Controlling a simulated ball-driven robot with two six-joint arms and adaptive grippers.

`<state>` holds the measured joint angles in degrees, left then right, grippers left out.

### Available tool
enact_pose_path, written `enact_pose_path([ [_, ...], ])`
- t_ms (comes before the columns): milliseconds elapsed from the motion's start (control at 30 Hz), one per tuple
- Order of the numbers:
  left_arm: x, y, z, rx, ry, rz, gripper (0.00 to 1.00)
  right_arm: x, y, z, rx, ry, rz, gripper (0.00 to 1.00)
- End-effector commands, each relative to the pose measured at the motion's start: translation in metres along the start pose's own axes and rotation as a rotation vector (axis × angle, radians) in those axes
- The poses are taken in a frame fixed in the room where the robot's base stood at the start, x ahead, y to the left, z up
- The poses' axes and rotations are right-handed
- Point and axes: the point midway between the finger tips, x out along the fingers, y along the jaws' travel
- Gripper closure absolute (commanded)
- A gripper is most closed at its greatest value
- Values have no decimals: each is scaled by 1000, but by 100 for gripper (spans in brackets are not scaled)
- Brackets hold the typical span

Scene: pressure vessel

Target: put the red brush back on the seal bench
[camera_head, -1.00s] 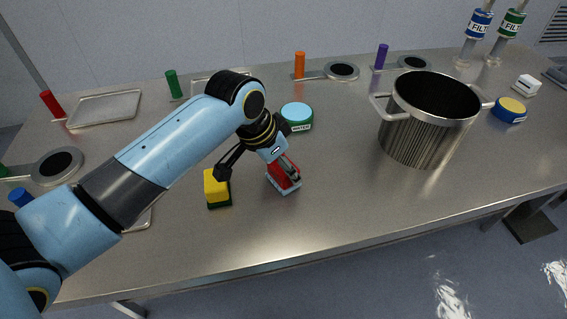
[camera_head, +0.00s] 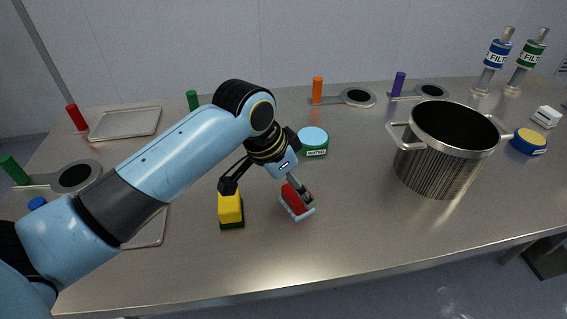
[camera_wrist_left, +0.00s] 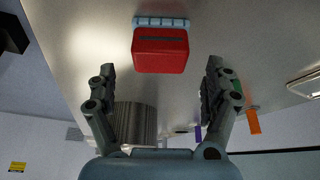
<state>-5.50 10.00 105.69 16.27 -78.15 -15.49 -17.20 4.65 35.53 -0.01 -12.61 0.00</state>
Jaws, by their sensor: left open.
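The red brush (camera_head: 292,202), a red block with a light-blue strip along one side, rests on the steel bench (camera_head: 370,235) near the middle. I cannot tell from these views whether this bench is the seal bench. My left gripper (camera_head: 266,188) is open above the brush, one finger partly covering it. In the left wrist view the brush (camera_wrist_left: 160,52) shows between the spread fingers of the left gripper (camera_wrist_left: 160,68), with gaps on both sides. My right gripper is not in view.
A yellow and dark-green sponge (camera_head: 230,208) stands just left of the brush, close to one finger. The bench front is clear.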

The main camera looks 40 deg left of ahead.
Motion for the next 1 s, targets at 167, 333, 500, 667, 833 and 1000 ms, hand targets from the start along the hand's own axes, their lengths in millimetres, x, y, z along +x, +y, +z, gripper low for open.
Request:
enact_pose_path([
  [167,-42,-2,0,4,2,-4,15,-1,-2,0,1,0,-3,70],
  [333,-70,-1,0,2,2,-2,15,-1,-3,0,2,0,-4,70],
  [500,-83,0,0,1,0,-1,15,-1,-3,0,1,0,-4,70],
  [667,-84,0,0,0,0,0,15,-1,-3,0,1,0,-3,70],
  [833,-84,0,0,0,0,0,15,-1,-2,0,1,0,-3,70],
  [1000,-83,0,0,0,0,0,15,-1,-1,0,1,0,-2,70],
])
